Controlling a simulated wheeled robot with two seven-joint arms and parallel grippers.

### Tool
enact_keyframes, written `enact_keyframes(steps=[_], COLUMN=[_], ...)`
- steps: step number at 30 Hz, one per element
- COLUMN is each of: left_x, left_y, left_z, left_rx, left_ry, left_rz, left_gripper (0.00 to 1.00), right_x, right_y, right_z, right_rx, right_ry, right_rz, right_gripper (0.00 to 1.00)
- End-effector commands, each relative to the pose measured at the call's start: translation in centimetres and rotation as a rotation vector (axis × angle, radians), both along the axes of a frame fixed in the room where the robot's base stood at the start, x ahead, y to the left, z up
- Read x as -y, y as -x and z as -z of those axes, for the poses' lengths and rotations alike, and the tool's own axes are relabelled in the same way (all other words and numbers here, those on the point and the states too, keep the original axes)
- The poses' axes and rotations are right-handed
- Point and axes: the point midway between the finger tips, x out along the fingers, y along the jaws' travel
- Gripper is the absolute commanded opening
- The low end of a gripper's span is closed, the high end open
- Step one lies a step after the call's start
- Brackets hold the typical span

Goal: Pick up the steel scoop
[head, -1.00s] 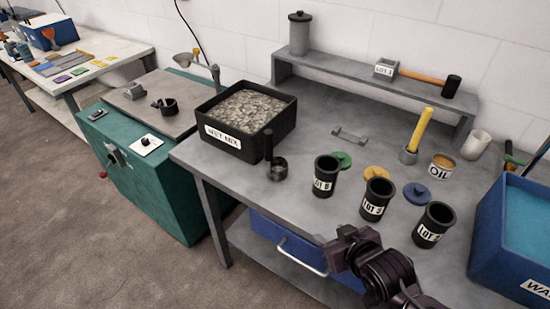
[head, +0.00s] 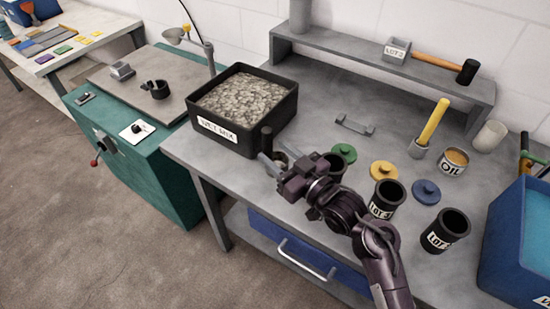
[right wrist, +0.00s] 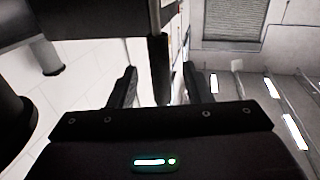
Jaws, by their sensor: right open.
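The steel scoop (head: 267,138) stands on the grey workbench beside the black tray, its dark handle upright. Its cup is mostly hidden behind my right gripper (head: 271,163). My right gripper is open, with its fingers close to the scoop at its near side. In the right wrist view, a dark upright bar that looks like the scoop handle (right wrist: 161,65) shows between the two spread fingers (right wrist: 160,90). I cannot tell whether either finger touches it. My left gripper is not in view.
The black tray of grey stones (head: 240,140) stands just behind and left of the scoop. Dark lot cups (head: 385,200) and coloured lids (head: 383,171) are to the right, one cup partly behind my right arm.

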Motion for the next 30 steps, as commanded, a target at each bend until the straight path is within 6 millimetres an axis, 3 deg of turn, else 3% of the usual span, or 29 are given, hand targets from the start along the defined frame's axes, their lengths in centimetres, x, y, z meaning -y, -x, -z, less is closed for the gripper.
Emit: enact_keyframes(steps=[6,15,24,30], left_x=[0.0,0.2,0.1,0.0], left_y=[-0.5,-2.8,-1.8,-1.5], left_z=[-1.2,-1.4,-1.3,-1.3], left_rx=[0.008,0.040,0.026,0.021], left_ry=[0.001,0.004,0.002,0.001], left_rz=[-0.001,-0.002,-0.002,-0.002], left_gripper=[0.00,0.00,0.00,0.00], right_x=[-1.9,-2.2,-2.2,-2.2], right_y=[-2.2,-2.6,-2.5,-2.5], right_z=[0.1,0.3,0.3,0.2], right_rx=[-0.001,0.000,0.000,0.001], right_ry=[-0.001,0.002,0.003,0.002], right_rz=[0.001,0.001,0.001,0.001], right_gripper=[0.45,0.45,0.05,0.03])
